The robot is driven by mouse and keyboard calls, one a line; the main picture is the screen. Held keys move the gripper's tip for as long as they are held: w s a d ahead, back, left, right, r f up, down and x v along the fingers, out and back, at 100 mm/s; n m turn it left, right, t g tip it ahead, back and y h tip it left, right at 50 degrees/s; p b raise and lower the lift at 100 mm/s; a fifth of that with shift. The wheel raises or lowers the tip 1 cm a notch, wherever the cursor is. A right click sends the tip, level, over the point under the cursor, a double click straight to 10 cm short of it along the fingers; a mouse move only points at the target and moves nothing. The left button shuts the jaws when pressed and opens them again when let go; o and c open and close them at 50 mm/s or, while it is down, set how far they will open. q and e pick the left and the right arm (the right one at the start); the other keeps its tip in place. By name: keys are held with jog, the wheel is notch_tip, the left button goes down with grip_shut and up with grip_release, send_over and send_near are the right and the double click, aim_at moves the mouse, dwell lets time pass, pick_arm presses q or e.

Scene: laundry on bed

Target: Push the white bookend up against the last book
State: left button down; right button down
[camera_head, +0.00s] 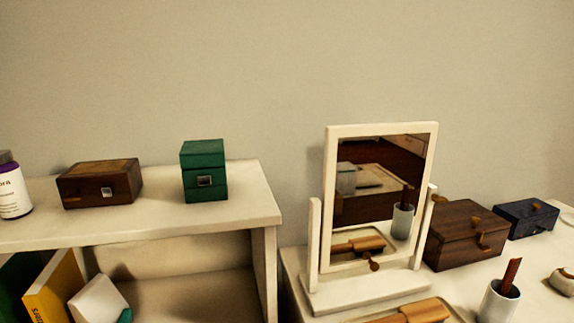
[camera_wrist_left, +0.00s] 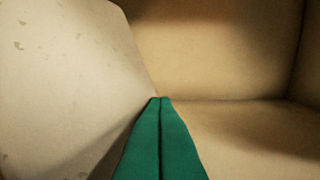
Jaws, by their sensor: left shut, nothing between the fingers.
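The white bookend (camera_head: 98,301) stands in the shelf's lower compartment, just right of a yellow book (camera_head: 56,288), the last in the row. It looks tilted or turned. From here I cannot tell whether it touches the yellow book. A dark green book (camera_head: 17,284) is further left. In the left wrist view the bookend (camera_wrist_left: 65,75) fills the left side as a pale, speckled panel. My left gripper (camera_head: 125,315) is at the bookend's right edge. Its teal fingers (camera_wrist_left: 160,100) are shut and empty; contact with the bookend is unclear. My right gripper is out of view.
The shelf top (camera_head: 150,215) above holds a brown box (camera_head: 100,184), a green box (camera_head: 204,171) and a bottle (camera_head: 13,190). The compartment floor right of the bookend is clear up to the side panel (camera_head: 265,275). A mirror (camera_head: 375,200) stands further right.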

pick_arm(q)
jog(key=shift+s+a, duration=0.2)
jog(key=shift+a, duration=0.5)
jog(key=shift+d, duration=0.15)
jog(key=shift+w+d+p, duration=0.2)
jog(key=shift+d, duration=0.5)
jog(key=shift+w+d+p, duration=0.15)
jog(key=shift+d, duration=0.5)
jog(key=shift+p+v, duration=0.9)
jog(key=shift+v, duration=1.75)
jog(key=p+v, duration=0.1)
jog(key=v, duration=0.7)
jog(key=shift+s+d+p, duration=0.2)
jog(key=shift+s+p, duration=0.1)
jog(key=shift+s, duration=0.05)
